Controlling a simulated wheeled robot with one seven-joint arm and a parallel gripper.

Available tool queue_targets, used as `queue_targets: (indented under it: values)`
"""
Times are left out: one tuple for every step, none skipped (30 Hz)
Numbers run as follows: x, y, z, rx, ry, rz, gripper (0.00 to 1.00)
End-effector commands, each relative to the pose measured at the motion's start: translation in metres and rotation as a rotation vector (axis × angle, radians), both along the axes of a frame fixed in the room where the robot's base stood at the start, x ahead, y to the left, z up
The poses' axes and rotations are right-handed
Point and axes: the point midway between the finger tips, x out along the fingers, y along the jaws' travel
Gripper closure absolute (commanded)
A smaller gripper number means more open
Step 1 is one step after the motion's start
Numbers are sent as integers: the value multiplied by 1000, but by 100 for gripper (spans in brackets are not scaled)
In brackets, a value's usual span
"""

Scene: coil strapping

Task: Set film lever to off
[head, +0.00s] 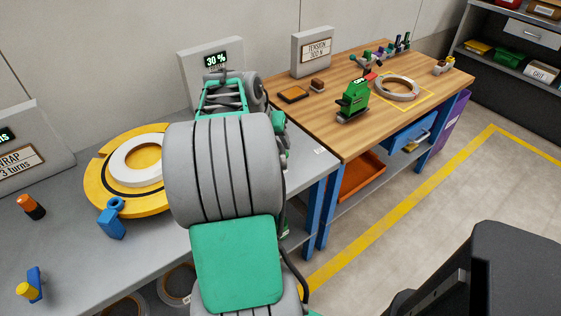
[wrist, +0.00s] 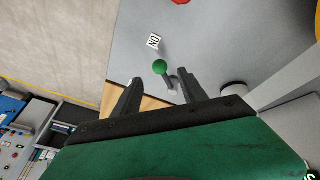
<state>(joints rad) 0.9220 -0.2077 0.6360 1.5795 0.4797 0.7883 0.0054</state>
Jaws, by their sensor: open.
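The film lever has a round green knob (wrist: 160,67) on a short grey stem and stands on a grey surface in the wrist view. My gripper (wrist: 158,77) is open, with one dark finger on each side of the picture's middle. The knob shows between the fingertips, closer to the right finger; I cannot tell whether anything touches. A small white tag (wrist: 153,41) with upside-down letters, seemingly ON, lies just beyond the knob. In the head view my own arm hides the lever and the gripper.
A display reading 30 % (head: 215,59) stands behind my arm. A yellow disc (head: 100,190) with a white ring lies on the grey bench at left. The wooden bench (head: 335,90) at right holds a green tool (head: 353,101) and a coil (head: 398,88).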

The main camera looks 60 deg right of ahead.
Motion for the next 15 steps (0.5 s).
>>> queue_targets:
  values:
    - [-2,-4,-5,-1,1,-6,50]
    - [-3,-5,-8,0,1,-5,50]
    - [-3,-7,-15,2,2,-4,50]
    - [-4,-9,-20,2,3,-5,50]
    - [-5,-12,-25,1,2,-4,50]
    - [-5,-15,-33,2,2,-2,50]
    - [-5,-18,-38,1,2,-2,50]
    - [-6,-20,-43,1,1,-3,50]
    - [-6,-23,-49,1,0,-2,50]
    - [-7,-25,-53,1,0,-2,50]
    - [-7,-27,-57,1,1,-1,50]
    - [-7,-28,-61,0,0,-1,50]
    - [-7,-29,-63,0,0,-1,50]
    - [-7,-30,-64,-1,-1,0,50]
    - [-7,-31,-65,-2,-2,0,50]
